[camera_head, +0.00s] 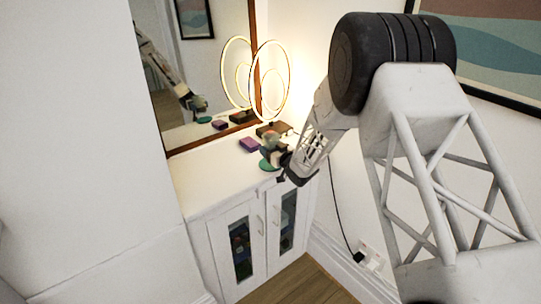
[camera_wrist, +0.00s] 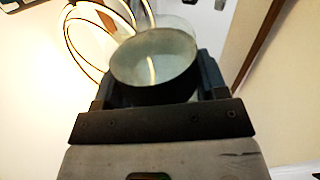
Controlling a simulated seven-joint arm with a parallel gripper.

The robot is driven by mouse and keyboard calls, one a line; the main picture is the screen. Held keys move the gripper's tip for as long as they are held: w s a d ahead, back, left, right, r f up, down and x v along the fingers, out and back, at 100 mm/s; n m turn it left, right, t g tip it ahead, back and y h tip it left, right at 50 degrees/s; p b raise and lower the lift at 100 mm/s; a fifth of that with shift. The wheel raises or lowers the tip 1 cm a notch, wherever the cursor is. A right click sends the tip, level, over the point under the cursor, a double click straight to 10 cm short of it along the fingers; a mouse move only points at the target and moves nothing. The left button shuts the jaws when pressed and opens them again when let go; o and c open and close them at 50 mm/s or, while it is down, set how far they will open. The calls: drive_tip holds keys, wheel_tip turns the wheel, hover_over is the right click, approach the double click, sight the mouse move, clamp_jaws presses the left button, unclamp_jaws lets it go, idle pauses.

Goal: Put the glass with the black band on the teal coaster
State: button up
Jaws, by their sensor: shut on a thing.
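My gripper (camera_wrist: 156,92) is shut on the glass with the black band (camera_wrist: 154,66). The wrist view looks at its round open rim, with the dark band below it between the fingers. In the head view my gripper (camera_head: 279,156) is over the right part of the white cabinet top. The teal coaster (camera_head: 265,166) lies on the cabinet top, partly hidden by my gripper and the glass. The glass is small and blurred there, at or just above the coaster. I cannot tell whether they touch. The coaster is not visible in the wrist view.
A ring lamp (camera_head: 270,85) on a dark base stands behind my gripper. A purple box (camera_head: 249,145) lies to the left of it. A mirror (camera_head: 205,70) behind the cabinet shows reflections. The left part of the white cabinet top (camera_head: 205,180) is clear.

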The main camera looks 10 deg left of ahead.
drive_tip(key=shift+w+a+f, duration=0.15)
drive_tip(key=shift+w+f, duration=0.05)
drive_tip(key=shift+w, duration=0.25)
drive_tip(key=shift+f, duration=1.55)
drive_tip(key=shift+f, duration=0.15)
drive_tip(key=o, duration=1)
drive_tip(key=v, duration=1.2)
drive_tip(key=shift+r, duration=0.2)
